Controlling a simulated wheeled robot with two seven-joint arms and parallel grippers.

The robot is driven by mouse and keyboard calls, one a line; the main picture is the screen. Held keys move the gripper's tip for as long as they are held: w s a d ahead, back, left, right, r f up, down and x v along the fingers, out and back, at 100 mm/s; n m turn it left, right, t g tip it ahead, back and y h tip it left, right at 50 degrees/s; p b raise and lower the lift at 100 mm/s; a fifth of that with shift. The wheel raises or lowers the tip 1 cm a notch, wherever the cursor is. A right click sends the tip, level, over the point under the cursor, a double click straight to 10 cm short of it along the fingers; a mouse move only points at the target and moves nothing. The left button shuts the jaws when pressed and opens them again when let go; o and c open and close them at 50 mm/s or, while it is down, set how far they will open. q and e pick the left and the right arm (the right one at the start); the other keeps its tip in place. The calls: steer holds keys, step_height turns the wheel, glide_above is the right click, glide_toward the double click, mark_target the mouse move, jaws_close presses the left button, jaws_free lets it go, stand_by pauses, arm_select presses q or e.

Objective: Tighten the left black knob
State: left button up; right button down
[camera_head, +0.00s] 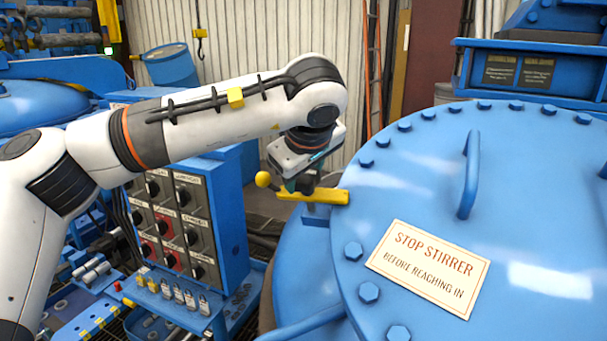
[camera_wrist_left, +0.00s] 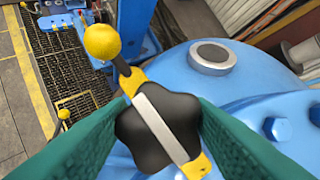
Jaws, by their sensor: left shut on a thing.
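The black knob (camera_wrist_left: 180,114) is a lobed knob with a pale stripe across its top, in the middle of the left wrist view. It sits over a yellow bar (camera_head: 318,196) at the edge of the big blue vessel. A yellow ball (camera_head: 263,179) on a short dark stem stands beside it; the ball also shows in the left wrist view (camera_wrist_left: 103,42). My left gripper (camera_head: 299,184) reaches down over the knob and is shut on it, with one teal finger on each side. In the head view the gripper mostly hides the knob. My right gripper is not in view.
The blue lid (camera_head: 430,180) with bolts, a handle (camera_head: 469,175) and a "STOP STIRRER" sign (camera_head: 428,268) lies right of the gripper. A control panel (camera_head: 180,230) with rotary switches stands left, below my arm. A round metal-rimmed port (camera_wrist_left: 212,57) is near the knob.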

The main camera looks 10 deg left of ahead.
arm_select(q)
steer(key=shift+r, duration=0.15)
steer(key=o, duration=1)
steer(key=shift+s, duration=0.1)
steer(key=shift+s+d+r+b, duration=0.15)
steer(key=shift+s+r+b, duration=0.05)
steer(key=shift+r+b, duration=0.1)
steer(key=b+v, duration=0.2)
steer(key=v, duration=0.9)
steer(key=shift+b, duration=0.35)
